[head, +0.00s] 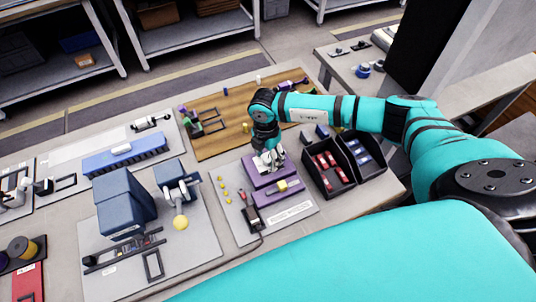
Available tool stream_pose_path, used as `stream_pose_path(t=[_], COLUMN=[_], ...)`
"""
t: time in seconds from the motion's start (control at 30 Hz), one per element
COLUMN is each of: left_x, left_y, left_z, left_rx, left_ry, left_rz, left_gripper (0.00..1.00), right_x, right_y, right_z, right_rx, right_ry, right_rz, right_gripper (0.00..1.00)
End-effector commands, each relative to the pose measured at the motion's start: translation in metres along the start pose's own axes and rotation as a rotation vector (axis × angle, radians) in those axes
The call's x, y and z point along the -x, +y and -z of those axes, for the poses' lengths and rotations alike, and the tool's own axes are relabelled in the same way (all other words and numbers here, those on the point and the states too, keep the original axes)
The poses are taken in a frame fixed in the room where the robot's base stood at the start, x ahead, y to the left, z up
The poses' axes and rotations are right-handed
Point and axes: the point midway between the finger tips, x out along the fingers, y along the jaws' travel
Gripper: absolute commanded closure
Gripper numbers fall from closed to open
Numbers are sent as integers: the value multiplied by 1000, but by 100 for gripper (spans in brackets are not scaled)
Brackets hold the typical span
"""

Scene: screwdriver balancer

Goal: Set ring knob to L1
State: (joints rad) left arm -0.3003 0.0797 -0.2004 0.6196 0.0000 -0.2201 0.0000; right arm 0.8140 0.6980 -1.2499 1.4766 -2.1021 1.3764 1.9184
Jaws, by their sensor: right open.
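My right gripper (268,160) points down over a purple fixture block (261,179) on a light grey mat (232,221). It is open; whether it touches the block or anything on it is too small to tell. In front of it lies a second purple block (278,193) with a yellow piece on top. I cannot make out a ring knob or an L1 mark; the gripper and arm may hide them. My left gripper is not in view.
Two dark bins (327,182) with red and blue parts stand right of the gripper. A wooden board (213,139) lies behind it. Blue-grey machines (122,199) stand at the left. A small dark device (251,218) with a cable sits on the mat's front part.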

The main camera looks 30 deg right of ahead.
Motion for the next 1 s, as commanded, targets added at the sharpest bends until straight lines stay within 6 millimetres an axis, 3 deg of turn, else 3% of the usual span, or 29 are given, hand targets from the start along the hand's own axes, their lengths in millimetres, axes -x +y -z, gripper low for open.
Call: stream_pose_path(t=[0.1,0.5,1.0], left_x=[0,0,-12], left_y=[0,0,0], left_z=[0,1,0], left_rx=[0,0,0], left_ry=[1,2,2], left_rz=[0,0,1], left_gripper=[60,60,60], right_x=[0,1,-1], right_y=[0,0,1], right_z=[0,0,0], right_rx=[0,0,139], right_ry=[0,1,-7], right_rz=[0,0,-1], right_gripper=[48,100,100])
